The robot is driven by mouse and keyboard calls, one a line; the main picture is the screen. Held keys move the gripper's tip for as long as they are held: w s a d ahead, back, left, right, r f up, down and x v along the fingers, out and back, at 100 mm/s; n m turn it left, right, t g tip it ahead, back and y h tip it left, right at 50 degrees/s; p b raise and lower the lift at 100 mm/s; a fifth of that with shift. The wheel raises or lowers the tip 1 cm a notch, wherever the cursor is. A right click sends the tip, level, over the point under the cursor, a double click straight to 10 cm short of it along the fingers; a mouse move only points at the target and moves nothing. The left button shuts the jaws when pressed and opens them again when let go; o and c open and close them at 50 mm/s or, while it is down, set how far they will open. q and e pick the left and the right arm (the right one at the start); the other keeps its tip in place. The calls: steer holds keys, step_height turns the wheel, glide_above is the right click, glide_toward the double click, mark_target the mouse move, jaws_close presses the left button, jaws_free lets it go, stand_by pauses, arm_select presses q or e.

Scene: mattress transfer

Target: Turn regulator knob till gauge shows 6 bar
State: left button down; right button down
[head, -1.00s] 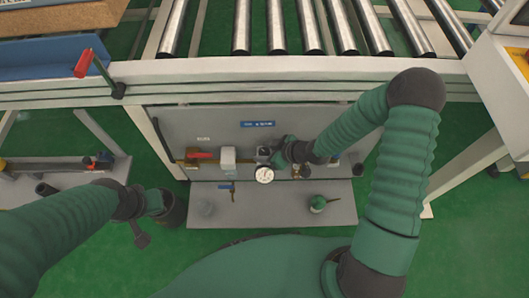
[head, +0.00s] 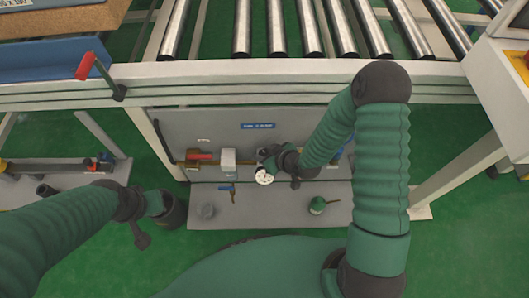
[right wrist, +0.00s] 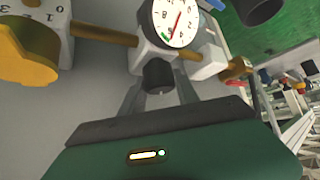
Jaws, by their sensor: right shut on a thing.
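The pressure gauge (head: 264,176) is a small white dial on the grey panel. It is large in the right wrist view (right wrist: 174,22), tilted and cut by the top edge, with a red needle and a green mark. The needle's exact reading is not clear. The black regulator knob (right wrist: 158,76) is below it on a white body. My right gripper (right wrist: 160,92) is shut on this knob, one finger on each side; it also shows in the head view (head: 272,162), where it covers the knob. My left gripper (head: 168,208) hangs low left; its fingers are unclear.
A roller conveyor (head: 290,70) runs above the panel (head: 310,118). A red-handled valve (head: 201,156) and a white unit (head: 228,159) are left of the gauge. A yellow knob (right wrist: 28,55) with numerals is close by.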

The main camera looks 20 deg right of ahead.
steer(key=c, duration=1.2)
jaws_free()
steer(key=shift+o, duration=0.2)
steer(key=p+v, duration=1.4)
steer(key=v, duration=0.2)
steer(key=shift+s+r, duration=0.2)
steer(key=shift+s, duration=0.1)
steer(key=shift+d, duration=0.15)
